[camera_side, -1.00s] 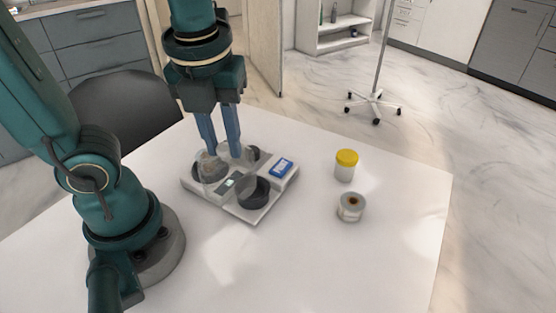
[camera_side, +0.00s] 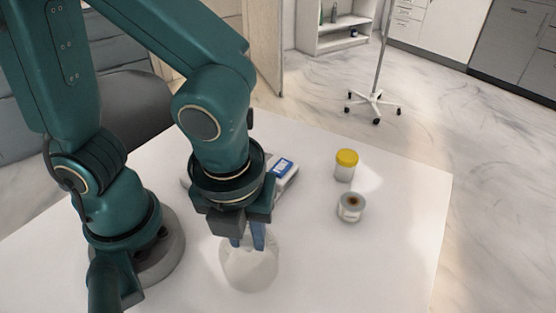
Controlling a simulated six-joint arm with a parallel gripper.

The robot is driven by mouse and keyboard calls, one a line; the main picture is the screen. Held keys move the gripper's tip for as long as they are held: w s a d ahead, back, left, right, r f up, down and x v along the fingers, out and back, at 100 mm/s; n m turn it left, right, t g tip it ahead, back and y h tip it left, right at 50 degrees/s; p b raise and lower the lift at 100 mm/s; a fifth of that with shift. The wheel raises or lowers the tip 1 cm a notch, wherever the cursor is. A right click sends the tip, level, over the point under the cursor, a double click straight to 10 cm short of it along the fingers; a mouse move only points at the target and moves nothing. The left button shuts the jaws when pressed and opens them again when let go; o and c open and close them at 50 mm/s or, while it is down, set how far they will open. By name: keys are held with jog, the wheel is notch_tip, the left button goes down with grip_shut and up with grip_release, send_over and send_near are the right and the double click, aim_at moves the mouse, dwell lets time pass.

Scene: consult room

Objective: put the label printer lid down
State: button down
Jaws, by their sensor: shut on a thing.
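My gripper (camera_side: 248,243) is low over the front middle of the white table, its blue fingers pointing down. It is shut on a clear, rounded, see-through piece, the label printer lid (camera_side: 248,268). I cannot tell whether the lid touches the table or hangs just above it. The label printer (camera_side: 291,178), a flat white device with a blue panel, is behind my wrist. Most of it is hidden by my arm; its right back corner shows.
A jar with a yellow cap (camera_side: 346,164) and a small round white container with a brown spot (camera_side: 351,207) stand to the right on the white table (camera_side: 390,240). The table is clear around the lid and at the front right.

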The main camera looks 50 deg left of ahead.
aim_at(246, 260)
jog(key=shift+f, duration=0.85)
jog(key=shift+f, duration=0.1)
jog(key=c, duration=0.7)
grip_release()
notch_tip(246, 260, up, 11)
jog(key=s+d, duration=0.1)
jog(key=w+a+n+t, duration=0.1)
jog(key=a+n, duration=0.2)
jog(key=n, duration=0.6)
jog(key=w+a+n+t, duration=0.1)
jog(key=a+n, duration=0.3)
jog(key=n, duration=0.5)
jog(key=w+a+f+n+t+h, duration=0.1)
jog(key=a+n, duration=0.3)
jog(key=n, duration=0.5)
jog(key=shift+w+t, duration=0.2)
jog(key=shift+t, duration=0.5)
